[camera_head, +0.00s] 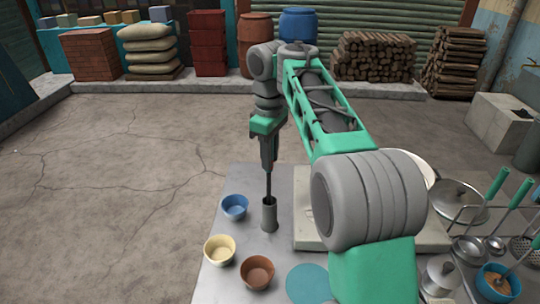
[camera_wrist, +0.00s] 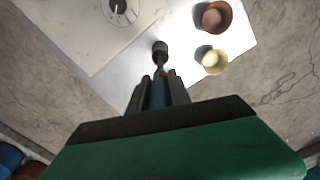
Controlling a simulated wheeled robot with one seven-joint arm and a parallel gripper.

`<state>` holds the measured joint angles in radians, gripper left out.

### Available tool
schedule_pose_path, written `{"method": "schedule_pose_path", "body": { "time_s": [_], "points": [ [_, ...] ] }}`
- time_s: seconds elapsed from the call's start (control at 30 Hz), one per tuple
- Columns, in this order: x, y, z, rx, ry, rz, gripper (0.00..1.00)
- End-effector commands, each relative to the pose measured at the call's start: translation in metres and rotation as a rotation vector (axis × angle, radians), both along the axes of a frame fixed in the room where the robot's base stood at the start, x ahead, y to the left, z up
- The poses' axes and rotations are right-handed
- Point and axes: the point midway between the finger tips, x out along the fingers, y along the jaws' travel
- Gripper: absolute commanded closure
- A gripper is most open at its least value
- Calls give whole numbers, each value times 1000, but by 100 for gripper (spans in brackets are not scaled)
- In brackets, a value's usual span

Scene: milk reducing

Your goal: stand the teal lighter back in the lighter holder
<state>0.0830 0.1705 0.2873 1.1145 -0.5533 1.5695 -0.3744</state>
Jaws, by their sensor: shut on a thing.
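The lighter holder is a grey upright cylinder (camera_head: 269,216) near the left part of the metal table; its dark top also shows in the wrist view (camera_wrist: 159,45). My gripper (camera_head: 268,167) points down above it, shut on the teal lighter (camera_wrist: 158,93). In the wrist view the teal handle sits between the two dark fingers. The lighter's thin dark rod (camera_head: 268,186) hangs nearly upright and reaches the holder's mouth. I cannot tell how deep the tip is inside. The fingers hide part of the handle.
A blue bowl (camera_head: 235,206) stands close left of the holder. A cream bowl (camera_head: 219,250) and a brown bowl (camera_head: 257,272) stand nearer the front. A pale stove (camera_head: 306,236) is close on the right. Utensils and a lidded pan (camera_head: 458,198) are further right.

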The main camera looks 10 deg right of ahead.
Motion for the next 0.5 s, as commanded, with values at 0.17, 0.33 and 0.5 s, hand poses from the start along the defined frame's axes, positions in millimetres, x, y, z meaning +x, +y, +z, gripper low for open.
{"method": "schedule_pose_path", "body": {
  "time_s": [0.17, 0.33, 0.5],
  "points": [
    [0, 0, -5, 0, -1, 0, 100],
    [0, 0, -5, 0, -1, 0, 100],
    [0, 0, -5, 0, -1, 0, 63]
  ]
}}
